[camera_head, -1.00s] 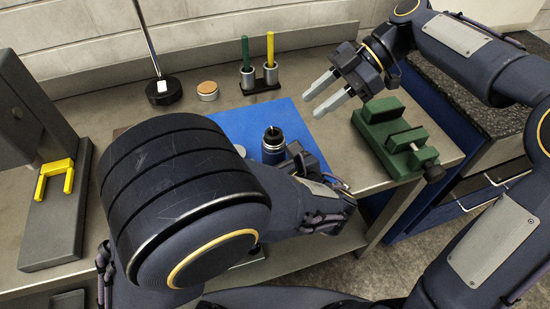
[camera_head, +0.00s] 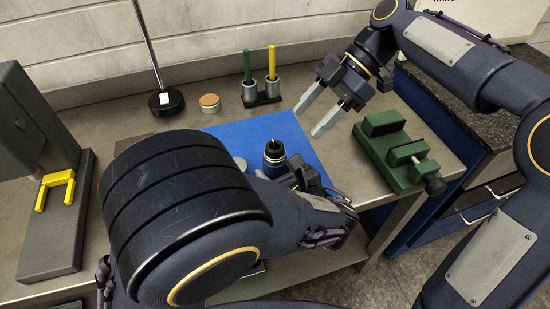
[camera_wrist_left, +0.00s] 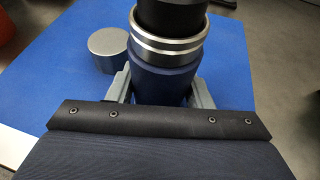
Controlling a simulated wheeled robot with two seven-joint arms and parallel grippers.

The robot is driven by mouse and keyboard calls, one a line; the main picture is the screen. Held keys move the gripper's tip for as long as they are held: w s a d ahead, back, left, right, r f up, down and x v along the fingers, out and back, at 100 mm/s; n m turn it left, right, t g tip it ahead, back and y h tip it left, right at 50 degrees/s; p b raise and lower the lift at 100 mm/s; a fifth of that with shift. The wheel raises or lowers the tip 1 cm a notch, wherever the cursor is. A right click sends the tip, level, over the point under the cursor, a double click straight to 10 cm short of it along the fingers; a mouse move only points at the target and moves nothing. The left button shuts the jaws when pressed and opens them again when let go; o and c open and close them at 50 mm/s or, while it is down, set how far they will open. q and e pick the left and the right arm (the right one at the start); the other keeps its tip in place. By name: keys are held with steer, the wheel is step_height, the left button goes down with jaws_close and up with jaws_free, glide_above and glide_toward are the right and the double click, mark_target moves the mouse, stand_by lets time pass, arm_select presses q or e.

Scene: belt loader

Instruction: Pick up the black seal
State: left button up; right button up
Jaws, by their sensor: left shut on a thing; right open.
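A dark blue cylinder (camera_head: 274,158) with silver rings and a black top stands upright over the blue mat. In the left wrist view it shows close up, its black top (camera_wrist_left: 172,14) above bright metal rings. I cannot tell whether this black part is the black seal; no separate black seal is clearly visible. My left gripper (camera_wrist_left: 162,88) is shut on the cylinder's blue body, one grey finger on each side. In the head view my left arm hides much of the mat. My right gripper (camera_head: 312,112) is open and empty above the bench, near the mat's back right corner.
A green vise (camera_head: 395,155) stands at the right. Behind are a pen holder (camera_head: 263,94), a cork-topped tin (camera_head: 210,103) and a black-based stand (camera_head: 167,103). A yellow-forked press (camera_head: 55,190) stands left.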

steer(key=s+a+r+t+h, duration=0.35)
steer(key=a+r+h, duration=0.25)
steer(key=a+h, duration=0.2)
steer(key=shift+m, duration=0.3)
steer(key=f, duration=0.4)
steer(key=w+f, duration=0.1)
steer(key=f, duration=0.1)
steer(key=shift+d, duration=0.2)
steer(key=shift+w+d+f, duration=0.1)
steer(key=shift+w+f, duration=0.05)
steer(key=shift+f, duration=1.15)
steer(key=shift+w+f, duration=0.1)
steer(key=shift+f, duration=1.2)
steer(key=c, duration=1.1)
arm_select(q)
steer(key=o, duration=1.5)
arm_select(e)
steer(key=shift+o, duration=0.2)
step_height(320, 180, up, 10)
